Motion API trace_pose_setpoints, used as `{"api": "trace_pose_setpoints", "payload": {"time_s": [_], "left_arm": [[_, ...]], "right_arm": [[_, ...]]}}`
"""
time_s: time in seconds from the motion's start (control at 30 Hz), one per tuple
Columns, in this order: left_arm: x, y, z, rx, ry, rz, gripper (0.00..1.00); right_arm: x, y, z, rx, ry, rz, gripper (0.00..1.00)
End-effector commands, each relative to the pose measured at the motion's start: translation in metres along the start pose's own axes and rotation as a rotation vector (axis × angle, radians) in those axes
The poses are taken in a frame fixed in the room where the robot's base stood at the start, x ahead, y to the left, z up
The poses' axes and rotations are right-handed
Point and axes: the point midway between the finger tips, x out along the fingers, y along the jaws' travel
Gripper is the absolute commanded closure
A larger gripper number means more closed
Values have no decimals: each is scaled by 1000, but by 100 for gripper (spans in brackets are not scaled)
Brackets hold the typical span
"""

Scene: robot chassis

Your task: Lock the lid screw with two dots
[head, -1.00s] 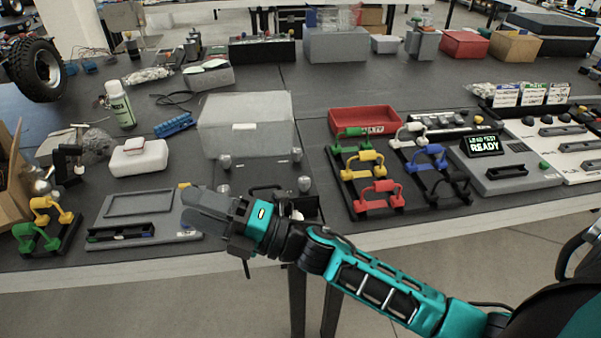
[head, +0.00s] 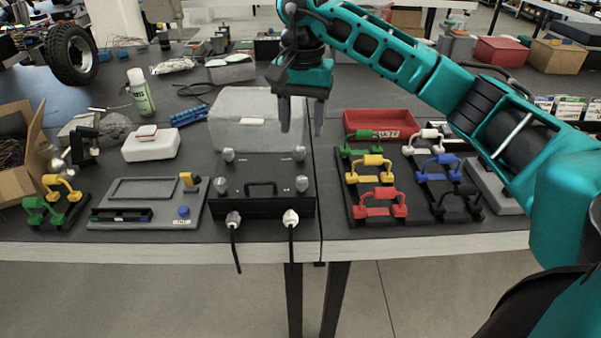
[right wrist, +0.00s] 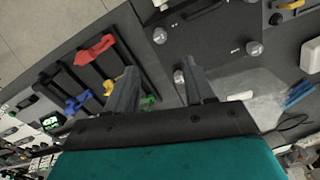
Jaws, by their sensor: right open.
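A black box with a flat lid and a central handle (head: 261,188) stands near the table's front edge. Silver lid screws sit at its corners: back left (head: 228,155), back right (head: 299,153), front left (head: 220,185) and front right (head: 302,183). Dots on the screws are too small to make out. My right gripper (head: 302,130) is open and empty, pointing down above the box's back right corner. In the right wrist view, its fingers (right wrist: 160,75) stand apart with a screw (right wrist: 180,76) between them in the picture. My left gripper is not in view.
A translucent grey bin (head: 240,130) stands behind the box. Two cables plug into its front. A rack of coloured handles (head: 378,205) and a red tray (head: 380,122) are to the right. A grey panel (head: 145,190) lies to the left.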

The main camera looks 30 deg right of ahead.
Motion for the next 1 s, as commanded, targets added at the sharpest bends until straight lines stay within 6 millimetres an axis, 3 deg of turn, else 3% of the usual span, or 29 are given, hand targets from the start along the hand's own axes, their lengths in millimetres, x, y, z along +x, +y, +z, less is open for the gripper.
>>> {"api": "trace_pose_setpoints", "payload": {"time_s": [0.17, 0.6, 0.8, 1.0], "left_arm": [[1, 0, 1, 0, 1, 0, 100], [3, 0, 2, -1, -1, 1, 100], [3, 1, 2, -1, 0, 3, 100], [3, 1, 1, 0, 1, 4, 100]], "right_arm": [[20, 2, 0, -2, 1, 8, 47], [106, 1, 1, -2, -1, 4, 47], [124, 1, 0, 0, 0, 3, 47], [127, 0, 0, -1, 2, 1, 47]]}}
